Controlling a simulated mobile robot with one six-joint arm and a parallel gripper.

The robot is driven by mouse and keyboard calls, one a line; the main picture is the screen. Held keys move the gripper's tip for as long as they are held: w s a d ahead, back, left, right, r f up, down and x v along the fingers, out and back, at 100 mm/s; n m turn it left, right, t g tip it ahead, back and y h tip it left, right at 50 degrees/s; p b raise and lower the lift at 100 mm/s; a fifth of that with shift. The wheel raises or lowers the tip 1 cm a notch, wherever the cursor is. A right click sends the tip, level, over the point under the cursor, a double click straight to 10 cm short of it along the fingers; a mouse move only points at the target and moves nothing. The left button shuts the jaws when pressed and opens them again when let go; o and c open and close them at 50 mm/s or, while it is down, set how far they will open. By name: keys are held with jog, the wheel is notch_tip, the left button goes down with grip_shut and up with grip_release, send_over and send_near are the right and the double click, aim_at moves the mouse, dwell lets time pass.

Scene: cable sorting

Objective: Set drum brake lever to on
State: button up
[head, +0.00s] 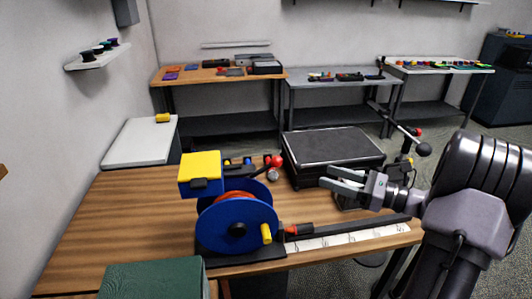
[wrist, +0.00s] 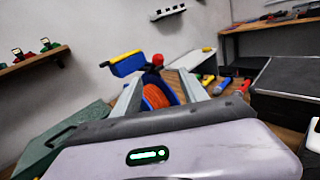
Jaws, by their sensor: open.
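The drum (head: 237,222) is a blue reel with orange cable wound on it, standing upright on a dark base on the wooden bench. A yellow handle (head: 266,233) sticks out from its front face. A red knob (head: 277,160) shows behind the drum's upper right; I cannot tell for sure whether it is the brake lever's. In the wrist view a red ball (wrist: 158,60) stands above the orange cable (wrist: 156,97), between and beyond my fingertips. My gripper (head: 330,177) is open and empty, right of the drum and apart from it. Its fingers (wrist: 160,80) frame the drum in the wrist view.
A yellow-topped box (head: 200,168) sits at the drum's upper left. A black flat case (head: 332,150) lies behind my gripper. A white measuring strip (head: 345,239) runs along the bench front. A green box (head: 152,279) is at near left. Bare wood lies left of the drum.

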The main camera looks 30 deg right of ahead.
aim_at(281, 161)
jog(key=b+x, duration=0.1)
jog(key=x, duration=0.6)
jog(key=b+x, duration=0.2)
jog(key=x, duration=0.6)
jog(key=shift+s+a+f, duration=0.15)
jog(key=shift+s+a, duration=0.15)
jog(key=shift+w+a, duration=0.3)
jog(key=shift+w, duration=0.2)
grip_shut()
